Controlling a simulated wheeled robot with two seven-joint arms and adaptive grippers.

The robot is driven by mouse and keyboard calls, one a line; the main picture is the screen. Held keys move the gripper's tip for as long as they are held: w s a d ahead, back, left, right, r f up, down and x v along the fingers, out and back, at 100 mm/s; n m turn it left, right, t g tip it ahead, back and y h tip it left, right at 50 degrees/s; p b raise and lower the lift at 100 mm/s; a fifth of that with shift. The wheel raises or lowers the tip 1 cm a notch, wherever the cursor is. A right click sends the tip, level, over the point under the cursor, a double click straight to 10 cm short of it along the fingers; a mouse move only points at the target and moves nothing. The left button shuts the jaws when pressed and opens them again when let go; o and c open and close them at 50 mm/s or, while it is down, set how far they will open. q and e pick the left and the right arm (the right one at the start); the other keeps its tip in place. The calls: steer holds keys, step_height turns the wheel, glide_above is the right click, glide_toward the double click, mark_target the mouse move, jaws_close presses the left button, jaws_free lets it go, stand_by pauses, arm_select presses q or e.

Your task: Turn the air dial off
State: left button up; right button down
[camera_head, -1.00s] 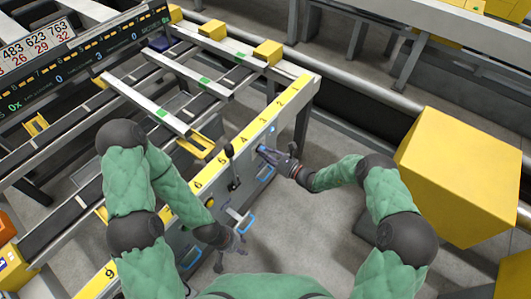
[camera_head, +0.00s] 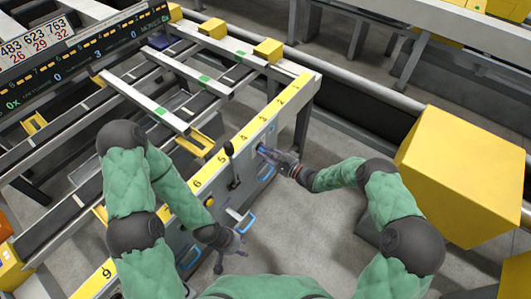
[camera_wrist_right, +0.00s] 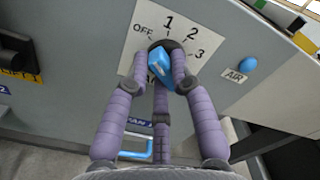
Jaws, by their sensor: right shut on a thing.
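The air dial (camera_wrist_right: 158,64) is a blue knob on a white plate marked OFF, 1, 2 and 3, in the right wrist view. My right gripper (camera_wrist_right: 166,64) is shut on the knob, its purple fingers around it. The knob's upper end seems to lie between OFF and 1; the fingers partly hide it, so its exact setting is unclear. A blue lamp (camera_wrist_right: 247,65) with an AIR label is right of the plate. In the head view my right gripper (camera_head: 268,153) is at the panel. My left gripper (camera_head: 240,238) is near the panel's lower part; its opening is unclear.
The numbered yellow strip (camera_head: 246,133) runs along the panel's top edge. A black lever (camera_head: 231,165) and blue handles (camera_head: 249,222) stick out between my grippers. A large yellow box (camera_head: 460,175) stands at the right. Grey floor is clear between my arms.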

steer(key=shift+f+n, duration=0.1)
steer(key=shift+n, duration=0.3)
steer(key=c, duration=1.1)
jaws_free()
steer(key=shift+o, duration=0.2)
steer(key=v, duration=1.2)
